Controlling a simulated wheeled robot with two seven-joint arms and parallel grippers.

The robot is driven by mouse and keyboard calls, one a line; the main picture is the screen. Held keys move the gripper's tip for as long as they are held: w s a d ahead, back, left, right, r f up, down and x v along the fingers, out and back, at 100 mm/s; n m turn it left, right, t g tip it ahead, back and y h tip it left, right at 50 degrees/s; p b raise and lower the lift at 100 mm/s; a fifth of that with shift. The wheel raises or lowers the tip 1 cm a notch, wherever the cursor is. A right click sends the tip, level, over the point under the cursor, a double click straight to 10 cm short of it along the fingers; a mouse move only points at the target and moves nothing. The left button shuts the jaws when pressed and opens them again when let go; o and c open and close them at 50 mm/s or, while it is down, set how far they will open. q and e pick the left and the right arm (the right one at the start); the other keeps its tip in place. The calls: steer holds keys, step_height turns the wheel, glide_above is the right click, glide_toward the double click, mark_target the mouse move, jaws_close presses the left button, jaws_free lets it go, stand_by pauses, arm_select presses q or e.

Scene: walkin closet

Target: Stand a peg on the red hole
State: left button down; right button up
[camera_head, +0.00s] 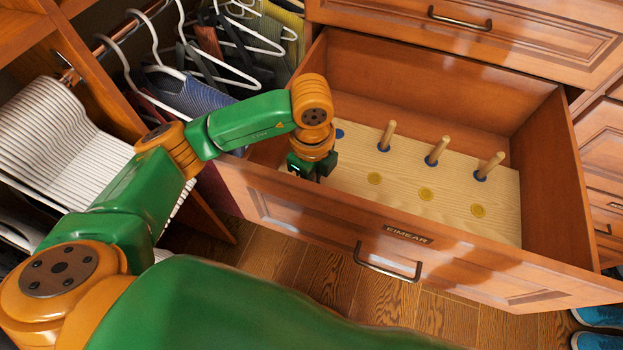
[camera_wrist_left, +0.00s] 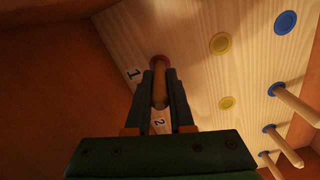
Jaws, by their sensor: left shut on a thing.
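A light wooden board (camera_head: 400,170) lies in the open drawer. My left gripper (camera_head: 310,172) is low over the board's left end, and in the left wrist view (camera_wrist_left: 159,76) it is shut on a wooden peg (camera_wrist_left: 160,92). The peg's far end lines up with the red hole (camera_wrist_left: 159,61); I cannot tell whether it is inside. My arm and gripper hide the red hole in the head view. Three other pegs (camera_head: 387,135) (camera_head: 438,150) (camera_head: 489,166) stand in blue holes. My right gripper is not in view.
One blue hole (camera_head: 340,133) is empty. Yellow holes (camera_head: 375,178) (camera_head: 426,194) (camera_head: 478,210) are empty. The drawer front (camera_head: 400,240) and side walls rise around the board. Hangers with clothes (camera_head: 205,95) hang to the left.

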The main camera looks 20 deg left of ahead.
arm_select(q)
steer(key=shift+f, duration=0.25)
steer(key=c, duration=0.7)
jaws_free()
step_height(320, 180, up, 7)
steer(key=shift+r, duration=0.1)
